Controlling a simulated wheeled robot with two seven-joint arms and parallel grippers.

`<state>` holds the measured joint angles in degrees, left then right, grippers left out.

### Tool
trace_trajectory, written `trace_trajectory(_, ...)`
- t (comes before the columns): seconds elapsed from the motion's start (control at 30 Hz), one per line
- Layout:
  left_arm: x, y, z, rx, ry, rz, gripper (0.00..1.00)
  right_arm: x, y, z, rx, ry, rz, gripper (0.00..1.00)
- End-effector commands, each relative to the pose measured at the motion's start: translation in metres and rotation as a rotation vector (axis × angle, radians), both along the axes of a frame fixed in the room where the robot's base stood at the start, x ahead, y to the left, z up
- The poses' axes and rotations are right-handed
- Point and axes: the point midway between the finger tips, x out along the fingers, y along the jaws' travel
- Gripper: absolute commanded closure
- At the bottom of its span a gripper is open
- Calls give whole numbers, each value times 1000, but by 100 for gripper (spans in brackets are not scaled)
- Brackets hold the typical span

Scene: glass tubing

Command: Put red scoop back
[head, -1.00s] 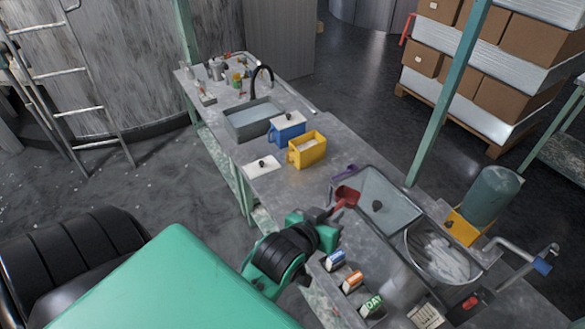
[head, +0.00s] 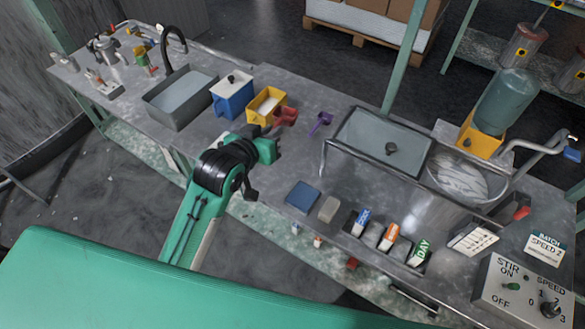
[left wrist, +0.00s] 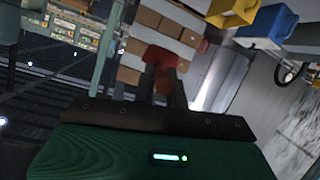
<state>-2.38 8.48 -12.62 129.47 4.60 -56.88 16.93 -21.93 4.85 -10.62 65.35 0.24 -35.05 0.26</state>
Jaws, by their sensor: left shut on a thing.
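The red scoop (head: 287,116) is in my left gripper (head: 273,136), above the bench at the right front of the yellow bin (head: 254,118). In the left wrist view the red scoop (left wrist: 160,72) sits between the fingers, which are shut on it. The yellow bin is open with pale contents, and it shows at the top of the left wrist view (left wrist: 236,14). I cannot tell whether the scoop touches the bin. My right gripper is not in view.
A blue bin (head: 232,99) with a white knobbed lid stands left of the yellow bin. A purple scoop (head: 320,122) lies to the right. A grey covered basin (head: 362,140) and a mixing bowl stand further right. A sink (head: 170,113) is at left.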

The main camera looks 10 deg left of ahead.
Motion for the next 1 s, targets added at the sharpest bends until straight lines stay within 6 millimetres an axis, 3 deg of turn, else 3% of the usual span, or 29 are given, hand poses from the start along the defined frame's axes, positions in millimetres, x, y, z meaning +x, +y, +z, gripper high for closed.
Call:
trace_trajectory(0.03,11,-2,-20,7,-6,-23,100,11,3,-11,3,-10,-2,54)
trace_trajectory(0.07,16,-4,-26,7,-5,-38,100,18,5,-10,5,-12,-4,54)
trace_trajectory(0.43,80,-3,-81,3,-5,-156,100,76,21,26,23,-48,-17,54)
trace_trajectory(0.63,104,7,-96,-1,-2,-178,100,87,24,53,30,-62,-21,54)
trace_trajectory(0.87,114,13,-103,-4,1,-185,100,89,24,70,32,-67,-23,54)
trace_trajectory(1.0,113,13,-130,-6,6,-184,100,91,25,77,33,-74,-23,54)
